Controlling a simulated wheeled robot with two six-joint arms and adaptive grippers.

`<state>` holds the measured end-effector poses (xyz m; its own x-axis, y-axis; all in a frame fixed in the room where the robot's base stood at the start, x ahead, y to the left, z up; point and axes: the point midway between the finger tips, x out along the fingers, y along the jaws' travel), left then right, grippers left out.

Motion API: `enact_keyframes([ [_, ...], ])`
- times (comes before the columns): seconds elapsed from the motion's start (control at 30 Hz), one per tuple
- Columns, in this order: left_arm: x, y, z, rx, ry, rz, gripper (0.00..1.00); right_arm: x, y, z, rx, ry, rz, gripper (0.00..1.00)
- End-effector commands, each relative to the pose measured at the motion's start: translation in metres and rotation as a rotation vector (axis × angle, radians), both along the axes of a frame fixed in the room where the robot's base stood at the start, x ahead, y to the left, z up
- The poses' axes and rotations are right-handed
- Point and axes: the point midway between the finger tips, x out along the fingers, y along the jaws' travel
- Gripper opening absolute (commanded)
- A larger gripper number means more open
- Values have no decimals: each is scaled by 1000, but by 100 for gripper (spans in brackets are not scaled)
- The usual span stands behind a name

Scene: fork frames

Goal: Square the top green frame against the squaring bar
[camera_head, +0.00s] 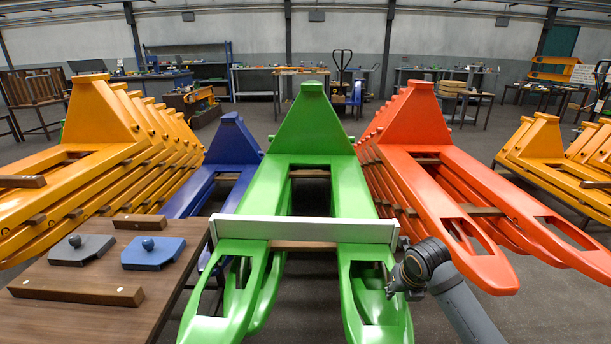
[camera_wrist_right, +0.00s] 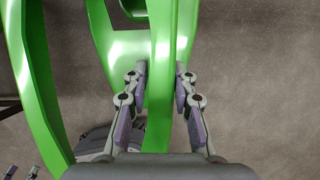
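The top green frame (camera_head: 313,130) lies in the middle with its two tines toward me; more green frame shows beneath it. The squaring bar (camera_head: 300,229), long and pale, runs across both tines. My right gripper (camera_head: 398,288) is at the outer side of the right tine, near its front end. In the right wrist view the fingers (camera_wrist_right: 162,78) sit on both sides of a green rail of the tine (camera_wrist_right: 161,110), seemingly touching both faces. The exact contact is hard to see.
A wooden table (camera_head: 75,318) at the lower left holds wooden strips (camera_head: 75,292) and two knobbed plates (camera_head: 152,253). A blue frame (camera_head: 232,150) and yellow frames (camera_head: 95,125) stand left, orange-red frames (camera_head: 412,120) close on the right. Grey floor is open behind.

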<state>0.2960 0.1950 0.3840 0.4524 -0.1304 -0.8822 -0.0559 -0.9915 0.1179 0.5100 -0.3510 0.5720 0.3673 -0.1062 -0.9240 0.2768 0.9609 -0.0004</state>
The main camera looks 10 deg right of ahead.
Motion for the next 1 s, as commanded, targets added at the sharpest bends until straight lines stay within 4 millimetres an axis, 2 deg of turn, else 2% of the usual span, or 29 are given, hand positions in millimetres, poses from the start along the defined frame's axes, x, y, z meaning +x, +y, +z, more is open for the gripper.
enact_keyframes([
  [0.03,0,0,0,0,0,0,98,0,0,0,0,0,0,10],
  [0.1,0,0,0,0,0,0,98,0,0,0,0,0,0,0],
  [1.0,0,0,10,0,1,0,98,-1,-17,0,-6,2,-4,0],
])
